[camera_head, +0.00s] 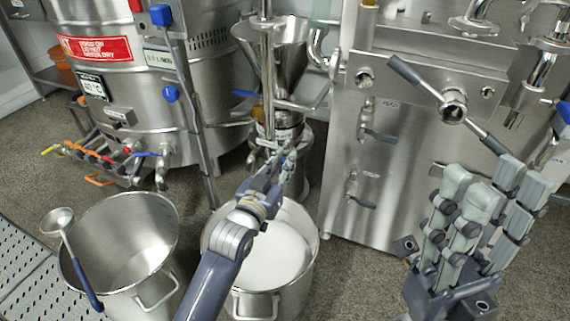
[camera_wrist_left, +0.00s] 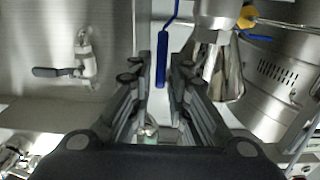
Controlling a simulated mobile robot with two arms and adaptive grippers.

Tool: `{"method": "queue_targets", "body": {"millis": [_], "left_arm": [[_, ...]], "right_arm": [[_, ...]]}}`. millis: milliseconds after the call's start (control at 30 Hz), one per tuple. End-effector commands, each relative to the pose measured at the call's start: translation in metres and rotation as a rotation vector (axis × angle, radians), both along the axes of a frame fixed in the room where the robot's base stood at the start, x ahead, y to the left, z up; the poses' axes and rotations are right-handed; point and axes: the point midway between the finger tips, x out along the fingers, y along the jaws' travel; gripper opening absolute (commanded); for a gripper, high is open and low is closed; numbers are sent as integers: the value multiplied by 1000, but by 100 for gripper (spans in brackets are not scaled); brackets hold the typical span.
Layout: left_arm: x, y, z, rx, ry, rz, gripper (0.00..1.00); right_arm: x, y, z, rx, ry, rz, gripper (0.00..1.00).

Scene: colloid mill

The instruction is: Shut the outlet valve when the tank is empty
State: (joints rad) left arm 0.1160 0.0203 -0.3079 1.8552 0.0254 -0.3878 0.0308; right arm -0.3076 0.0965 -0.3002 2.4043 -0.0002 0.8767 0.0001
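The steel hopper (camera_head: 275,48) stands upper middle; the visible part of its inside looks like bare metal. Below it is the mill's outlet area (camera_head: 282,133), partly covered by my left gripper (camera_head: 287,165). In the left wrist view, my left gripper (camera_wrist_left: 159,75) has its fingers apart. A blue valve handle (camera_wrist_left: 161,62) shows between them; contact cannot be told. In the head view the gripper hides this handle. Another blue handle (camera_head: 243,93) sits beside the hopper's base. My right gripper (camera_head: 487,205) is open and empty at the right, before the steel cabinet.
A pot of white liquid (camera_head: 290,291) stands below my left gripper. An empty-looking pot (camera_head: 112,222) with a ladle (camera_head: 66,238) is to its left. A large tank (camera_head: 140,80) with several valves stands behind. The steel cabinet (camera_head: 400,165) carries grey-handled valves and a long lever (camera_head: 418,78).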

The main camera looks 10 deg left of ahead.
Motion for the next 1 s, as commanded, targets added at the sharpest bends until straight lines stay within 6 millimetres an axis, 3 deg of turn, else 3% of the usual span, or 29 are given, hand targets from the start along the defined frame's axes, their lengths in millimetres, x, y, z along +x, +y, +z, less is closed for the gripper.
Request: {"method": "queue_targets", "body": {"millis": [433,467,533,1000], "left_arm": [[10,-3,0,0,1,0,17],[10,-3,0,0,1,0,14],[10,-3,0,0,1,0,0],[6,-2,-4,-14,-45,0,0]], "right_arm": [[1,1,4,-2,-20,-1,40],[1,1,4,-2,-20,-1,40],[1,1,4,-2,-20,-1,40],[4,2,-5,-6,-6,-1,40]]}}
